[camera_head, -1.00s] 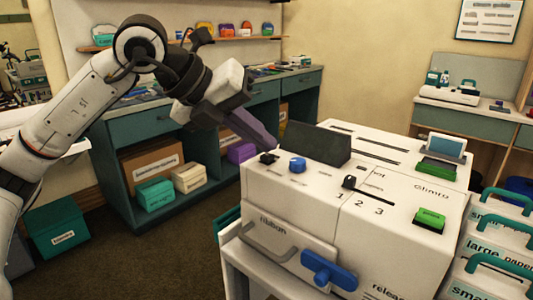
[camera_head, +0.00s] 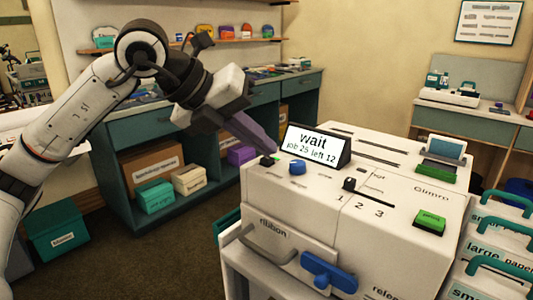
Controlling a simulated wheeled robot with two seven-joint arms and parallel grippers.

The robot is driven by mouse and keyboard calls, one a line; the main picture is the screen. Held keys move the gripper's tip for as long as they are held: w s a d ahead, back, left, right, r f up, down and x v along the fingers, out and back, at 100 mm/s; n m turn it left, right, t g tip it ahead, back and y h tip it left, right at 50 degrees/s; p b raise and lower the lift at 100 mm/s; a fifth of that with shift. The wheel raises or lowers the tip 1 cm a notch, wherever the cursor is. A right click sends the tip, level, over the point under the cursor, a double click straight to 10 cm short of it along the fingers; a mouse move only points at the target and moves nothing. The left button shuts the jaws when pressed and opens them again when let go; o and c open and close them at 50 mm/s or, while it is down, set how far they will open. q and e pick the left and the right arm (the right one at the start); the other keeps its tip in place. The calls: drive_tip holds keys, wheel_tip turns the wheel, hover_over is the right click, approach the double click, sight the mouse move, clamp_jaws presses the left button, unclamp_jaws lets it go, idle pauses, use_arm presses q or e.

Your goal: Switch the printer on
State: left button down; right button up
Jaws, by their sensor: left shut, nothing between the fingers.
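The white printer (camera_head: 300,212) stands in front of me on a white stand. Its screen (camera_head: 314,145) is lit and reads "wait, job 25 left 12". A small dark switch with a green patch (camera_head: 268,161) sits at the top left corner, beside a blue knob (camera_head: 297,167). My left gripper (camera_head: 272,149) is shut and empty, with its fingertips just above and behind the switch; I cannot tell whether they touch it. A green "print" button (camera_head: 430,221), a black lever by the numbers 1 2 3 (camera_head: 349,184) and a blue latch (camera_head: 328,271) also show. My right gripper is out of view.
Stacked drawers with teal handles (camera_head: 503,235) stand close on the right of the printer. A teal workbench (camera_head: 225,130) with boxes on its lower shelf runs behind my left arm. Dark floor lies open at the left of the printer.

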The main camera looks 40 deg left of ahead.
sight(262, 165)
use_arm(q)
wheel_tip(262, 165, up, 6)
drive_tip(key=p, duration=0.5)
drive_tip(key=shift+p, duration=0.3)
